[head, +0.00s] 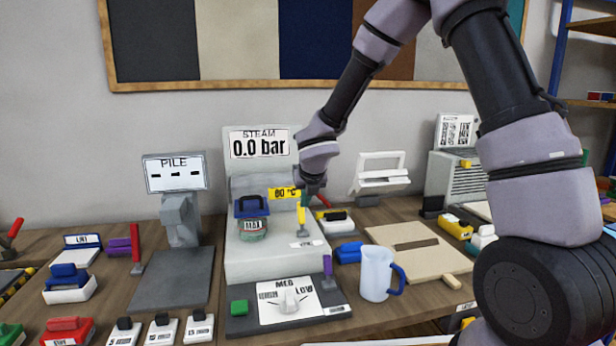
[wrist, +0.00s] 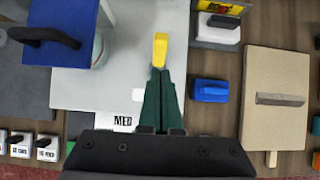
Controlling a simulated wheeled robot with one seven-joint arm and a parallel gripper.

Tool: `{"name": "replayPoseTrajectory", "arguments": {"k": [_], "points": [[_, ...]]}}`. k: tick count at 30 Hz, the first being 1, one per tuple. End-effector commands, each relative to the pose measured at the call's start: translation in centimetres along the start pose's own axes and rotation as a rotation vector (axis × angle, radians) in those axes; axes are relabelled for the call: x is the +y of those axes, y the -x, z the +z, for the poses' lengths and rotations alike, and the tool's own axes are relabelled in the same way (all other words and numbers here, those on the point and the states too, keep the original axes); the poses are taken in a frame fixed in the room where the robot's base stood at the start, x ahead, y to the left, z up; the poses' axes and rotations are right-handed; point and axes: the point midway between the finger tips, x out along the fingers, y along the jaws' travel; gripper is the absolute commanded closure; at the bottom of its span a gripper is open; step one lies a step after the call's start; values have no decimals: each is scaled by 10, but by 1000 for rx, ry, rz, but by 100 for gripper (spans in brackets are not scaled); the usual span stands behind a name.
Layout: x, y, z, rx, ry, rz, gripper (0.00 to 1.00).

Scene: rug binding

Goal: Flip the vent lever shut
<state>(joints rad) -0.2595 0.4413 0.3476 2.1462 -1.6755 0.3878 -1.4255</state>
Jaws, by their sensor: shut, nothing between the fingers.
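The vent lever appears to be the yellow lever (head: 301,218) standing upright on top of the pale steam unit (head: 275,262); its small label is too small to read. In the wrist view the yellow lever (wrist: 160,48) lies just beyond the fingertips. My gripper (head: 306,201) is shut and empty, its green fingers together right at the lever's upper end. In the wrist view my gripper (wrist: 159,72) seems to touch or nearly touch the lever; I cannot tell which. The steam display (head: 260,143) reads 0.0 bar.
A dial panel (head: 290,300) is in front. A blue block (head: 348,252), a clear jug (head: 376,275) and a beige board (head: 420,250) stand to the right.

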Motion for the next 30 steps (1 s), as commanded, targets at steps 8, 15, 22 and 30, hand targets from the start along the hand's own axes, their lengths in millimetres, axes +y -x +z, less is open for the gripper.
{"name": "replayPoseTrajectory", "arguments": {"k": [8,15,22,30], "points": [[0,34,30,-1,-6,4,100],[0,57,50,2,-5,3,100],[1,64,56,4,0,4,100],[0,65,56,4,-5,3,100]]}}
